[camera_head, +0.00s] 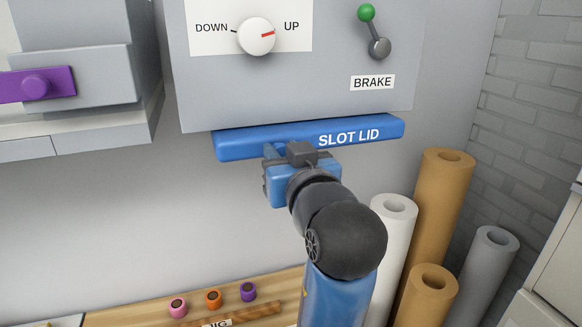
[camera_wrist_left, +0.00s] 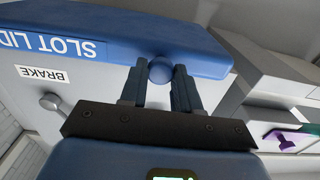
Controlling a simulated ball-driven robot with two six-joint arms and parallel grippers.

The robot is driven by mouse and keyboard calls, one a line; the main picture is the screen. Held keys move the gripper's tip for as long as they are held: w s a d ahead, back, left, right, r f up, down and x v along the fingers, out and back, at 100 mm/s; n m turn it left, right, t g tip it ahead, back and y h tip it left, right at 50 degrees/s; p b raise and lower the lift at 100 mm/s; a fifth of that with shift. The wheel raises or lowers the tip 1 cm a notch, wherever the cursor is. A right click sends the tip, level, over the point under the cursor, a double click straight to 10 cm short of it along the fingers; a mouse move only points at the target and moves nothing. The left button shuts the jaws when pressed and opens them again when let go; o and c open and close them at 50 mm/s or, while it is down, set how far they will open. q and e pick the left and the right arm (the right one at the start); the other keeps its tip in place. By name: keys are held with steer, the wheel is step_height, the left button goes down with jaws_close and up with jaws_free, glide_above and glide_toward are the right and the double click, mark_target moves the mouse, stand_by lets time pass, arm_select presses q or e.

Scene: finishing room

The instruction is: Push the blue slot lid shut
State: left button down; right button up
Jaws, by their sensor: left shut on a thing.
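The blue slot lid (camera_head: 240,143) is a long bar along the lower edge of the grey control panel, with a white "SLOT LID" label; I cannot tell how far open it stands. It also fills the top of the left wrist view (camera_wrist_left: 180,38), where the label appears upside down. A round blue knob (camera_wrist_left: 161,70) sits on the lid. My left gripper (camera_wrist_left: 161,80) is shut on this knob, with one finger on each side. In the head view my left gripper (camera_head: 285,150) is just below the lid, and its arm hides the knob.
Above the lid are a white dial (camera_head: 257,36) marked DOWN and UP and a green-tipped brake lever (camera_head: 378,46). Tan, white and grey rolls (camera_head: 440,200) stand right of my arm. A wooden board (camera_head: 135,316) with small coloured pieces lies below. A purple-handled grey unit (camera_head: 100,80) is at left.

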mark_target(306, 127)
arm_select(q)
steer(key=x, duration=0.3)
steer(key=shift+w+a, duration=0.1)
steer(key=shift+r, duration=0.15)
steer(key=c, duration=1.1)
jaws_free()
steer(key=shift+o, duration=1.4)
steer(key=shift+w+f, duration=0.2)
steer(key=shift+s, duration=0.1)
